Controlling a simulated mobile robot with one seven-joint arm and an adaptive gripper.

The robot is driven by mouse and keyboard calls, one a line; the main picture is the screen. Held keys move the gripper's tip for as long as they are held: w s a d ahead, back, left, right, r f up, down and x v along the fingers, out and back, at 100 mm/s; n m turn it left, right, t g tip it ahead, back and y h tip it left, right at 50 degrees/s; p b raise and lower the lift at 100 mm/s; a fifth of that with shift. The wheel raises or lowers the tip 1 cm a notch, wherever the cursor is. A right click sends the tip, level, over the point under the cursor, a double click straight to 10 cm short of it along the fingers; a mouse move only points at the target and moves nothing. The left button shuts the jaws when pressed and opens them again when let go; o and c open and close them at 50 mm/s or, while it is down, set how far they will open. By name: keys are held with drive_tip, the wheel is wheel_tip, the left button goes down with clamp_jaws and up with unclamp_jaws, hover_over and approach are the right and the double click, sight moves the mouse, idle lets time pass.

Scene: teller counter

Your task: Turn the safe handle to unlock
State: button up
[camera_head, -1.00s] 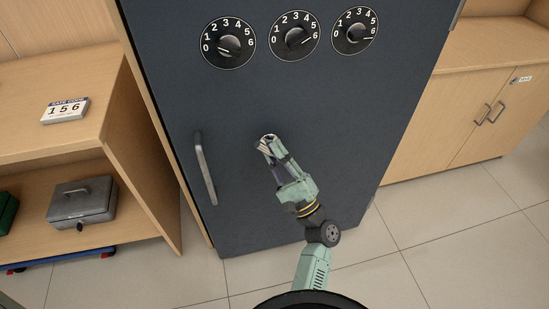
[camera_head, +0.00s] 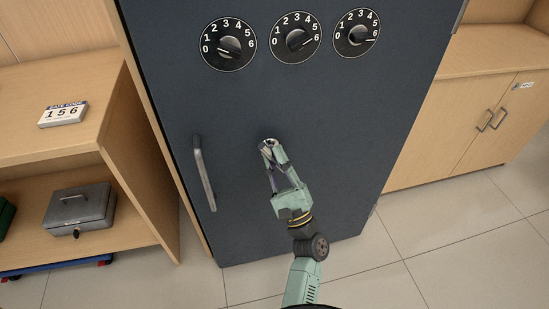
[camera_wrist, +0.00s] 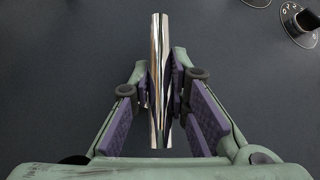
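The dark blue-grey safe door (camera_head: 330,130) fills the middle of the head view. The safe handle (camera_wrist: 160,70) is a shiny metal bar, upright in the wrist view, between my finger pads. Its end also shows in the head view (camera_head: 267,143). My gripper (camera_wrist: 162,85) has its purple pads against both sides of the bar, shut on it; it also shows in the head view (camera_head: 275,163). The fingers hide part of the handle and its mount.
A fixed vertical pull bar (camera_head: 203,172) is left of my gripper. Numbered dials sit above: left (camera_head: 229,45), middle (camera_head: 296,38), right (camera_head: 357,33). A code card (camera_head: 63,113) reading 156 lies on the left shelf. Wooden cabinets flank the safe; floor is clear at right.

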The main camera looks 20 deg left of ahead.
drive_tip(key=o, duration=0.4)
drive_tip(key=shift+r, duration=0.1)
